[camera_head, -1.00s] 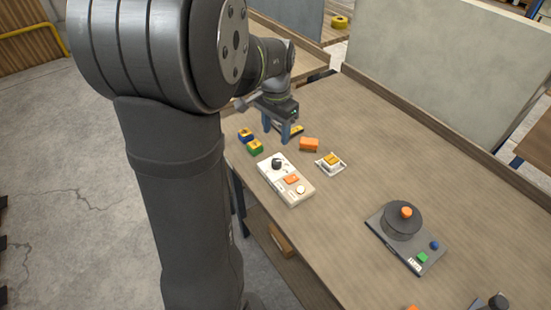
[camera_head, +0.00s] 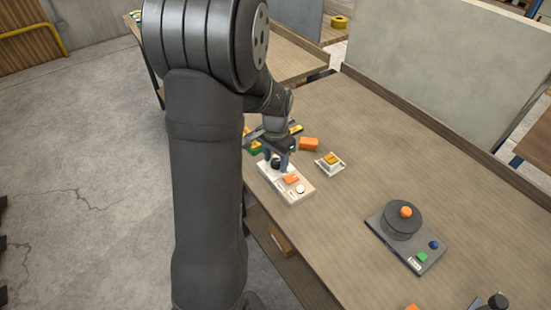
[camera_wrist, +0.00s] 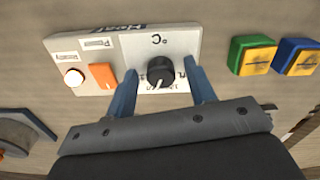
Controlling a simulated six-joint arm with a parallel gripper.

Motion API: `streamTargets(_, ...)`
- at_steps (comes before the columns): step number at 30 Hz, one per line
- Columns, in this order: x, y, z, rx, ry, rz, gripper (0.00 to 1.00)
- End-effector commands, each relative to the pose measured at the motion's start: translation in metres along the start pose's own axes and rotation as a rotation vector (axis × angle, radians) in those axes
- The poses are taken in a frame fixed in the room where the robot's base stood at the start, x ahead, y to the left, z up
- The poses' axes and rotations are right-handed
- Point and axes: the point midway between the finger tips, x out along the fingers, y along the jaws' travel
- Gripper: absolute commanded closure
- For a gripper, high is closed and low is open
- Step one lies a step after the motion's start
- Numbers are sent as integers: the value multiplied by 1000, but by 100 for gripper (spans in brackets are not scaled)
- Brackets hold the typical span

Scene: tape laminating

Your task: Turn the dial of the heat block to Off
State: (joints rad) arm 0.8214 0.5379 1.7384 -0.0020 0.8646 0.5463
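The heat block (camera_head: 297,191) is a white box near the table's left edge; it also shows in the wrist view (camera_wrist: 187,43). It carries a black dial (camera_wrist: 160,71) with a white pointer mark, an orange rectangular part (camera_wrist: 101,75) and a round, pale lit button (camera_wrist: 73,77). The dial's pointer is aimed toward the gripper side; the scale text is partly hidden and too small to read. My gripper (camera_wrist: 161,85) is open, its two blue fingers either side of the dial with gaps to it. In the head view my gripper (camera_head: 277,164) is over the dial end of the block.
A green-yellow block (camera_wrist: 251,55) and a blue-yellow block (camera_wrist: 296,57) lie beside the heat block. A dark round device (camera_head: 402,222) sits farther right, with clear table between.

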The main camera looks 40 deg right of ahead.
Motion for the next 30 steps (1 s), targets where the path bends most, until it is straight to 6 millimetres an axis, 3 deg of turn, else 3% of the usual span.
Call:
streamTargets(1,0,0,0,0,0,0,59)
streamTargets(6,0,0,0,0,0,0,93)
streamTargets(7,0,0,0,0,0,0,94)
streamTargets(19,0,0,0,-72,-1,0,94)
streamTargets(30,0,1,0,-364,-2,-1,94)
